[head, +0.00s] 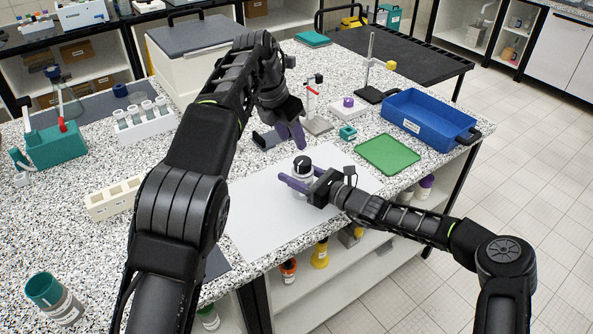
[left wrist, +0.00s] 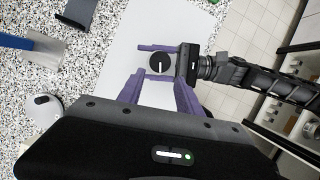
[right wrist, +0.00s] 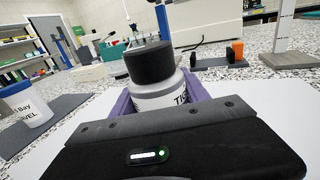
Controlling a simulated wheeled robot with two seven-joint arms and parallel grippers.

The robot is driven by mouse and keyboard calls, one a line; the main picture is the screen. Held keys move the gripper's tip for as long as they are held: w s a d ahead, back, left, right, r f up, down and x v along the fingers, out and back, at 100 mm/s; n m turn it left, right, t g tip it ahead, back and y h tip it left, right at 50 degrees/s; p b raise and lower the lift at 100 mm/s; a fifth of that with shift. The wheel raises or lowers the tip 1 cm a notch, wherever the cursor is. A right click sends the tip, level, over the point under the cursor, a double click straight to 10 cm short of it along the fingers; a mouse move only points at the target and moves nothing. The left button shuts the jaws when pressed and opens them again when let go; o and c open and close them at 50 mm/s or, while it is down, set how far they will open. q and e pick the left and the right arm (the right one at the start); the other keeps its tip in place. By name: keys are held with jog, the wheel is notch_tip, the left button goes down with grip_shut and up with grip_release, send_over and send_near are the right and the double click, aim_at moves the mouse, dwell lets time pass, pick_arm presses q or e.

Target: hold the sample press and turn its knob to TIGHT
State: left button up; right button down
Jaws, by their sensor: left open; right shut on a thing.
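The sample press is a white cylinder (right wrist: 158,98) with a black knob (head: 302,163) on top, upright on the white mat (head: 262,212). My right gripper (head: 300,181) is shut on the white body, with purple fingers on either side. In the right wrist view, part of a word starting "TI" shows on the body. My left gripper (head: 291,133) is open and empty, raised above and behind the press. In the left wrist view, the knob (left wrist: 160,63) shows a white pointer line; its setting cannot be read. The knob is apart from the left fingers.
A green mat (head: 388,154) and a blue tray (head: 428,118) lie to the right. A stand with a red clamp (head: 316,118) and a small teal block (head: 348,132) are behind the press. A tube rack (head: 143,124) stands at the left. The white mat's front is clear.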

aim_at(303, 164)
pick_arm(q)
jog(key=shift+o, duration=0.6)
jog(key=shift+a+f, duration=0.1)
jog(key=shift+f, duration=0.2)
jog(key=shift+o, duration=1.4)
notch_tip(303, 164, down, 5)
jog(key=n+h, duration=0.1)
jog(key=h, duration=0.2)
jog(key=n+g+h, duration=0.1)
jog(key=n+h, duration=0.1)
jog(key=shift+a+r+n+h, duration=0.2)
jog(key=shift+n+h, duration=0.1)
jog(key=shift+h, duration=0.1)
jog(key=s+d+r+n+t+h, duration=0.15)
jog(key=n+t, duration=0.55)
jog(key=n, duration=0.9)
jog(key=s+r+n+t+h, duration=0.3)
jog(key=n+t, duration=0.4)
jog(key=n, duration=0.8)
jog(key=a+f+n+g+y, duration=0.1)
jog(key=a+f+n+y, duration=0.1)
jog(key=f, duration=0.7)
jog(key=shift+a+f+n, duration=0.25)
jog(key=shift+a+n, duration=0.05)
jog(key=shift+a, duration=0.4)
jog(key=shift+w, duration=0.1)
